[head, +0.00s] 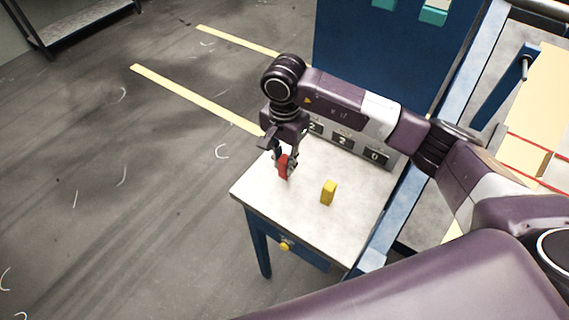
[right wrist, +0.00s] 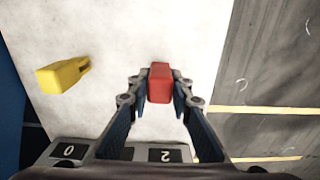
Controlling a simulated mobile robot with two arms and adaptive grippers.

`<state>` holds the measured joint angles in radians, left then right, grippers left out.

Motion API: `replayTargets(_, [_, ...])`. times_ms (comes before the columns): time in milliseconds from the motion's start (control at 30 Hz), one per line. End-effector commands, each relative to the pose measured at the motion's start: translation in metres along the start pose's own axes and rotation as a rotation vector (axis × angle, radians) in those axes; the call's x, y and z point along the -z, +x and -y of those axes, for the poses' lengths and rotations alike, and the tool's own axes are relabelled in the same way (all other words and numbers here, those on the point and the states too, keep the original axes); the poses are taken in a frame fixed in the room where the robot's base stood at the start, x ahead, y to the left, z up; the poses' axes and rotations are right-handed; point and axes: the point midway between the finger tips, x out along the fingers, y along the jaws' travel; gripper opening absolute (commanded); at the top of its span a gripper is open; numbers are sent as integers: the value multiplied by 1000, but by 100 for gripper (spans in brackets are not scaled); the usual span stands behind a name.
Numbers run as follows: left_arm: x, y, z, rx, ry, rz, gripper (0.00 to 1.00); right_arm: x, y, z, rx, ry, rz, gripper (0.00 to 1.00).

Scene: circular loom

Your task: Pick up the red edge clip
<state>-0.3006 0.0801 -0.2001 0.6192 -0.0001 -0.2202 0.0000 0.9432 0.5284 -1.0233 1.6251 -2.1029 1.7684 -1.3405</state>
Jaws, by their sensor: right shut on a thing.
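The red edge clip (head: 283,168) is upright between the fingers of my right gripper (head: 285,160), over the left part of a small white-topped table. In the right wrist view the red clip (right wrist: 159,83) sits between the two fingertips of the right gripper (right wrist: 160,88), which is shut on it. Whether the clip still touches the table top is hard to tell. My left gripper is not in view.
A yellow clip (head: 328,192) stands on the table top (head: 300,215), right of the red one; it also shows in the right wrist view (right wrist: 62,76). Number plates (head: 343,140) line the table's back edge. A blue panel (head: 400,60) rises behind.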

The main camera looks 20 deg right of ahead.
Motion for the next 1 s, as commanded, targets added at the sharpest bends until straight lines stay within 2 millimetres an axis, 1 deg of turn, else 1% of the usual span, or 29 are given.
replayTargets(167, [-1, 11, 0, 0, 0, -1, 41, 1, -23, 1, 6, -1, -3, 0])
replayTargets(233, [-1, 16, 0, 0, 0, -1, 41, 1, -39, 2, 8, -1, -3, 0])
replayTargets(467, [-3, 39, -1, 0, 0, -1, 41, 1, -111, 1, 9, -2, -6, 0])
replayTargets(500, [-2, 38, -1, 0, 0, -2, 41, 1, -122, 1, 7, 0, -5, 0])
replayTargets(600, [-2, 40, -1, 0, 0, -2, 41, 1, -145, 0, 4, 1, -5, 0])
replayTargets(700, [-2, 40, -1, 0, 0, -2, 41, 1, -162, 0, 4, 0, -4, 0])
replayTargets(800, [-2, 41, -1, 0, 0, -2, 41, 1, -175, 0, 2, 1, -3, 0])
replayTargets(1000, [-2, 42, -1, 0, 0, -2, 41, 0, -190, 0, 1, 0, 0, 0])
